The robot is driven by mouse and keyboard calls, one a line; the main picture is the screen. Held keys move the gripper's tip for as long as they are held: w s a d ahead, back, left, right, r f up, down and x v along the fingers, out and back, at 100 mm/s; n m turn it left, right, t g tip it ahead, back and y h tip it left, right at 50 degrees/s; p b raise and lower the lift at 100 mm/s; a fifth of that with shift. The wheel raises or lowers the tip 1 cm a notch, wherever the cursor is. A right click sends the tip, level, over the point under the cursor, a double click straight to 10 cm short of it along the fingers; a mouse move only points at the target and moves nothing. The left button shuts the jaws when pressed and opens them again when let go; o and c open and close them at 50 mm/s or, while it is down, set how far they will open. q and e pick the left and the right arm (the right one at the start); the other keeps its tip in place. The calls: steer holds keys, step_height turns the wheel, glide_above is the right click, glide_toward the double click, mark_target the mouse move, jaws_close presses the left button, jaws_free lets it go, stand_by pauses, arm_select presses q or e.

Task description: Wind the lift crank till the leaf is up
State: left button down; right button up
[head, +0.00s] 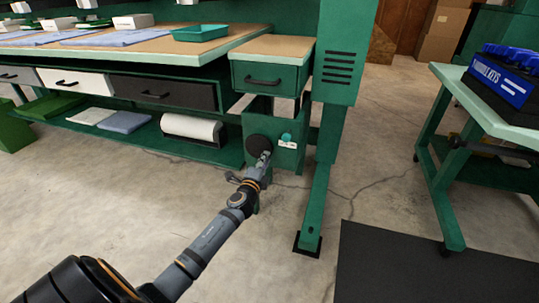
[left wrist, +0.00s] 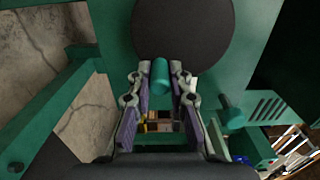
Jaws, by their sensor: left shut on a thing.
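The lift crank shows as a dark round disc (head: 257,143) on the green box under the small drawer; the disc fills the top of the left wrist view (left wrist: 182,30). A teal crank handle (left wrist: 159,77) sticks out from the disc's lower part. My left gripper (head: 264,157) reaches the disc from the front, with its fingers on both sides of the handle, shut on it. In the head view the gripper hides the handle. A wood-topped section (head: 272,46) stands above the crank; I cannot tell whether it is the leaf. My right gripper is not in view.
A teal knob (head: 287,138) sits right of the disc, above a small white label. A green post (head: 328,140) stands to its right. The long bench (head: 130,47) holds cloths and a teal tray (head: 201,33). A trolley (head: 470,90) stands far right. The concrete floor between is clear.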

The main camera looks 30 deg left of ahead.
mark_target(249, 151)
arm_select(q)
steer(key=a+b, duration=0.1)
steer(key=a+f+b, duration=0.1)
steer(key=s+a+b, duration=0.1)
steer(key=a, duration=0.1)
steer(key=shift+a+f, duration=0.1)
steer(key=shift+f, duration=0.3)
steer(key=a, duration=0.1)
steer(key=a+r, duration=0.2)
steer(key=shift+s+a, duration=0.25)
steer(key=c, duration=1.2)
jaws_free()
steer(key=shift+d+r, duration=0.15)
steer(key=shift+r, duration=0.05)
steer(key=shift+f, duration=0.15)
steer(key=shift+f, duration=0.1)
steer(key=shift+d+f, duration=0.45)
steer(key=shift+f, duration=0.05)
jaws_close()
